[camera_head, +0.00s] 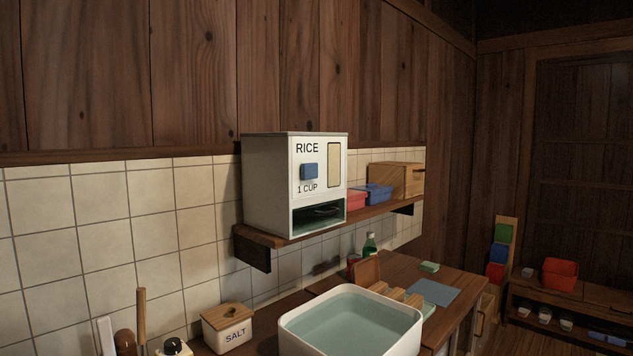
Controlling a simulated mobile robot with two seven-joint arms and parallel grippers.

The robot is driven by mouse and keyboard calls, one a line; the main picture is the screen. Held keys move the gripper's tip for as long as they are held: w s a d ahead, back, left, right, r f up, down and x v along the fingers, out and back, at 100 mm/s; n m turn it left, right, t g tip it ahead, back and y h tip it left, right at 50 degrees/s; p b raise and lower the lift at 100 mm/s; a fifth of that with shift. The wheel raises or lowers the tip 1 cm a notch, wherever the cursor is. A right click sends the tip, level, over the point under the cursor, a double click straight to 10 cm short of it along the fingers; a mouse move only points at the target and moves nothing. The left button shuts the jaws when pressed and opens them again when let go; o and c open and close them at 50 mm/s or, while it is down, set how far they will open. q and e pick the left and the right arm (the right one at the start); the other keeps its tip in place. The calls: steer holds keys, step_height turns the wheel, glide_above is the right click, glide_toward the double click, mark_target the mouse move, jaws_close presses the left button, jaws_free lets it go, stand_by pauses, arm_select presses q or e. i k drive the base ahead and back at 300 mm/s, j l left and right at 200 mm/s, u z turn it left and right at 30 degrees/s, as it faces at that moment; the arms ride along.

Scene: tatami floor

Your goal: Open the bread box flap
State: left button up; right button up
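A light wooden box (390,182), which looks like the bread box, stands at the far right end of the wall shelf. A dark bar-like handle or edge shows near the top of its right-hand face. That face is seen at a steep angle, and I cannot tell for sure whether the flap is open or shut, though no lowered flap shows. Neither of my grippers is in view.
A rice dispenser (268,184) fills the near end of the shelf (300,236). Red (356,200) and blue (378,194) containers sit between it and the wooden box. Below are a water-filled basin (298,318), a salt box (227,328) and a green bottle (370,244).

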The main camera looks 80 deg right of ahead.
mark_target(413, 183)
steer(key=z, duration=3.2)
steer(key=i+l, duration=0.2)
steer(key=i, duration=0.1)
